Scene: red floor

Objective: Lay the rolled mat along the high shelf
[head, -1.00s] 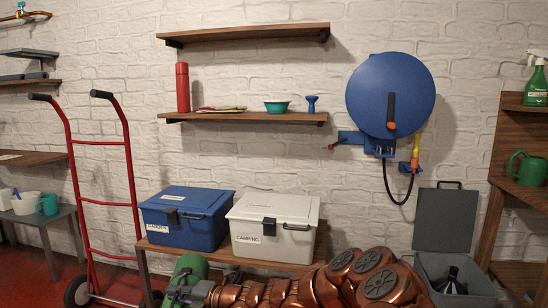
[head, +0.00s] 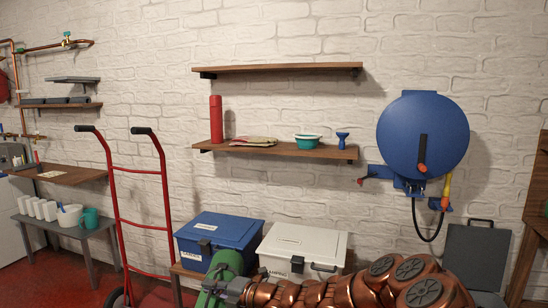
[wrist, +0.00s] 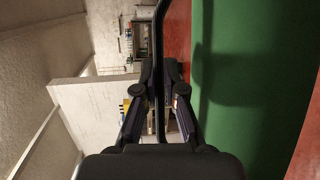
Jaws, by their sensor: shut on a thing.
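The rolled mat is a thick green roll (head: 228,264), seen end-on low in the head view, in front of the blue box. In the wrist view its green side (wrist: 250,70) fills the right part. My gripper (wrist: 160,88) is shut on a dark strap that runs up between its fingers beside the mat. In the head view my gripper (head: 214,288) is beside the mat, partly hidden by it. The high shelf (head: 278,69) is a bare brown board on the brick wall, well above the mat.
A lower shelf (head: 275,149) holds a red flask (head: 216,119), folded cloth, teal bowl (head: 307,141) and blue funnel-shaped thing. A red hand truck (head: 138,171) stands left. A blue hose reel (head: 423,135) is on the wall right. Blue and white boxes stand below the shelves.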

